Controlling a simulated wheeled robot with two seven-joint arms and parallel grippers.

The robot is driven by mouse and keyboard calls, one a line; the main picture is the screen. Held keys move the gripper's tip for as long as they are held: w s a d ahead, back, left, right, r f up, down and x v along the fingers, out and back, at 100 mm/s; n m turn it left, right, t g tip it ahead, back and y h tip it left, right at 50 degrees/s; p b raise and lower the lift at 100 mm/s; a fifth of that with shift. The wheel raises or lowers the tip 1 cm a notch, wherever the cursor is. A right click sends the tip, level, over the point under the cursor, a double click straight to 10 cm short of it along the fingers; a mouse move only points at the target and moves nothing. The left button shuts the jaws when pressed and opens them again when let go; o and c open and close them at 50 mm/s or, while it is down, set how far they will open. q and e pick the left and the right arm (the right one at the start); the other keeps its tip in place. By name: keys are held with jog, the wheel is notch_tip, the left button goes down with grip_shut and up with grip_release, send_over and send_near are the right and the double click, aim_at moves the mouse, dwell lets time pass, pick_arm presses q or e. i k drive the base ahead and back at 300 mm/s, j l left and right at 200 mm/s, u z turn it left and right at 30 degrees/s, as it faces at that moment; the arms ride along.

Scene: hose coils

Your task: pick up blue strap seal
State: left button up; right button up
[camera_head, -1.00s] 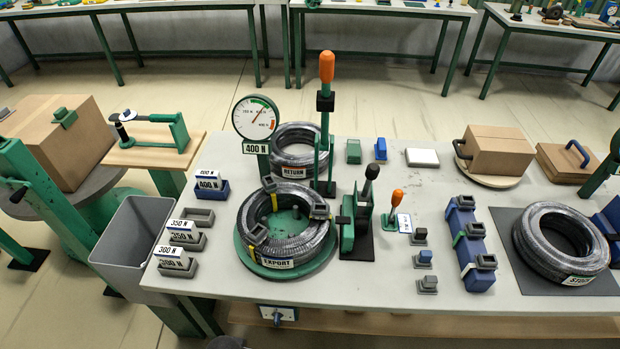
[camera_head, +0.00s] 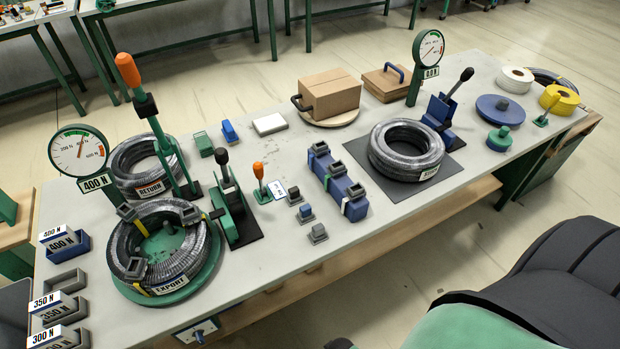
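The blue strap seal (camera_head: 305,213) looks like the small block with a blue part and a grey top, standing in the middle of a short row on the long table (camera_head: 262,297). A dark seal (camera_head: 294,198) stands just behind it and a grey seal (camera_head: 318,234) just in front. All three are apart from each other. Neither of my grippers shows in the head view.
A blue rack with grey clips (camera_head: 333,182) stands right of the seals. A green-and-black lever tool (camera_head: 233,208) and an orange-knobbed lever (camera_head: 261,182) stand left. Hose coils lie on the EXPORT turntable (camera_head: 205,283) and a dark mat (camera_head: 405,193).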

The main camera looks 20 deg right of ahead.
aim_at(305, 211)
jog(key=z, duration=0.75)
